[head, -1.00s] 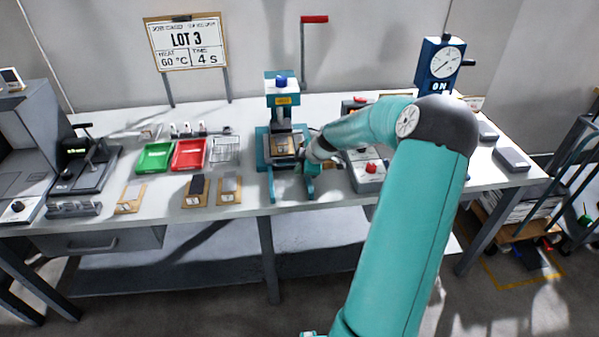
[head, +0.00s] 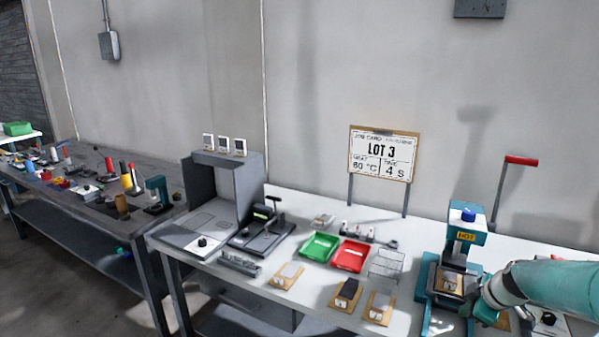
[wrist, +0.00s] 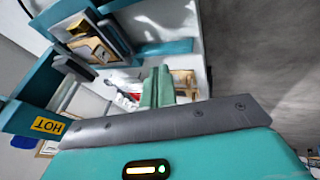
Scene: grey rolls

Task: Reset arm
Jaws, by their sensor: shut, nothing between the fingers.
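My arm enters the head view from the lower right. My gripper (head: 484,312) is at its end, in front of the teal heat press (head: 466,222) and close to its right side. I cannot tell from the head view whether it touches the press. In the wrist view my green fingers (wrist: 157,86) are together with nothing between them. The press, with its yellow HOT label (wrist: 47,125), fills the left of that view. A small piece on a tan plate (head: 449,281) lies on the press bed.
On the bench stand a green tray (head: 320,247), a red tray (head: 351,256), a wire rack (head: 387,263) and several small plates in front. A LOT 3 job card (head: 382,158) stands behind. A red-handled lever (head: 521,161) rises right of the press. A grey booth (head: 238,187) stands at left.

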